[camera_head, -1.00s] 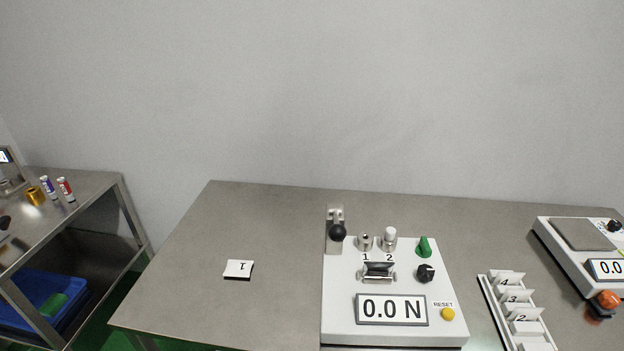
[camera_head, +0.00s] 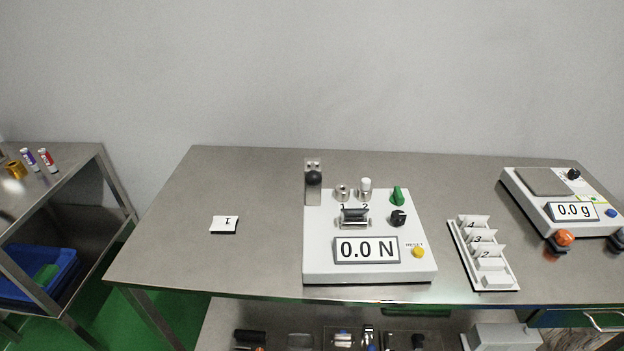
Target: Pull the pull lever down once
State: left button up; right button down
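The pull lever (camera_head: 313,179) is a black ball knob on a grey metal bracket at the back left corner of the white force tester (camera_head: 318,264). The knob sits near the upper part of the bracket. The tester's display (camera_head: 366,250) reads 0.0 N. Posts marked 1 (camera_head: 342,192) and 2 (camera_head: 365,189), a clamp (camera_head: 354,217), a green knob (camera_head: 397,195), a black knob (camera_head: 398,218) and a yellow reset button (camera_head: 418,252) are on its top. Neither of my grippers is in view.
A white card marked 1 (camera_head: 224,224) lies left of the tester. A card rack (camera_head: 462,258) and a scale (camera_head: 516,190) reading 0.0 g stand to the right. Orange-topped items (camera_head: 564,238) sit near the scale. The table (camera_head: 165,240) is clear at left. A side shelf (camera_head: 70,172) stands farther left.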

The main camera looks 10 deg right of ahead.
aim_at(313, 178)
jog(key=k, duration=0.3)
jog(key=u, duration=1.5)
jog(key=i, duration=0.9)
jog(key=z, duration=2.1)
